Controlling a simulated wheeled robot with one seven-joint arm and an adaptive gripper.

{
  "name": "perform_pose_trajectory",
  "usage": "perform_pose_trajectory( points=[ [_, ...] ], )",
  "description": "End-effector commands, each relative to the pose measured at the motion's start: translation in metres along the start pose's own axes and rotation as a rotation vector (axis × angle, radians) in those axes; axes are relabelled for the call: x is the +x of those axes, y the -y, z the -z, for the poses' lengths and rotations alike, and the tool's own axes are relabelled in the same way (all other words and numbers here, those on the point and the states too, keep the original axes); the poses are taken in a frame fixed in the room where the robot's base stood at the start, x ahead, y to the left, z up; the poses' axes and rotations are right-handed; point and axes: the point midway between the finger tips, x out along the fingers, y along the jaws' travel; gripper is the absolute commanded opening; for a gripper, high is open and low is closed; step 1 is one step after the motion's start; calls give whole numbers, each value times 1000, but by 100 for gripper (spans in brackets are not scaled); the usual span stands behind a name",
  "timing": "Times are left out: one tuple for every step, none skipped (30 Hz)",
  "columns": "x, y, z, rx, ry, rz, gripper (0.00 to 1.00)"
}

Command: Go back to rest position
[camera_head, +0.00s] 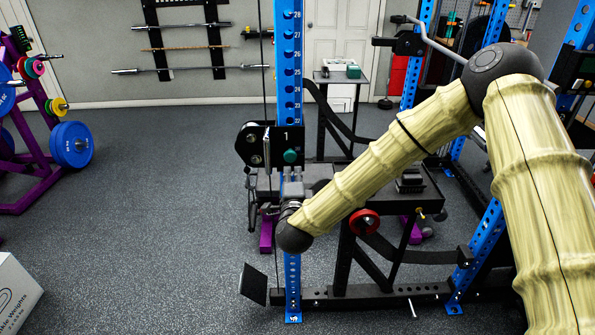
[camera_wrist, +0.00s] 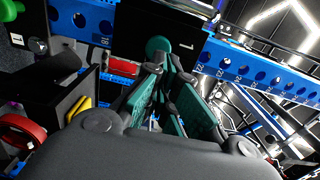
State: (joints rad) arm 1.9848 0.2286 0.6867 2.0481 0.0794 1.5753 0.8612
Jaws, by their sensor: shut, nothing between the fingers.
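My gripper (camera_wrist: 168,70) shows in the wrist view with its two dark, teal-padded fingers converging at the tips. It is shut and empty. A teal round knob (camera_wrist: 158,46) on a black plate marked "1" appears just beyond the fingertips; whether they touch it I cannot tell. In the head view my arm reaches down and left from the right side, and my gripper (camera_head: 292,175) is small and partly hidden by the wrist, in front of the blue rack upright. The teal knob (camera_head: 290,157) shows just above it.
A blue rack upright (camera_head: 290,70) with numbered holes stands close to my gripper. A black bench frame (camera_head: 400,270) lies behind and below my arm. A purple weight stand (camera_head: 35,150) is at left, and a white box (camera_head: 14,290) at lower left. Open floor (camera_head: 160,220) lies between.

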Motion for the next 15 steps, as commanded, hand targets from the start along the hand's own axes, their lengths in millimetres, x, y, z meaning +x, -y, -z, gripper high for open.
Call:
perform_pose_trajectory(
  points=[
    [-10, -5, 4, 0, -4, -2, 0],
    [-15, -6, 5, 0, -5, -2, 0],
    [-23, -6, 7, 0, -8, -2, 0],
    [-28, -5, 8, 0, -9, -2, 0],
    [-34, -5, 8, 0, -9, -3, 0],
    [-40, -5, 9, 0, -11, -1, 0],
    [-45, -5, 9, -1, -11, -2, 0],
    [-50, -4, 9, -1, -11, -2, 0],
    [-55, -4, 9, -1, -12, -1, 0],
    [-59, -4, 9, -1, -11, -2, 0],
    [-62, -4, 8, -1, -11, -2, 0],
    [-66, -3, 8, -1, -10, -2, 0],
    [-68, -3, 7, -1, -10, -2, 0],
    [-71, -3, 7, -1, -10, -2, 0],
    [-73, -3, 7, -1, -10, -2, 0]
  ],
)
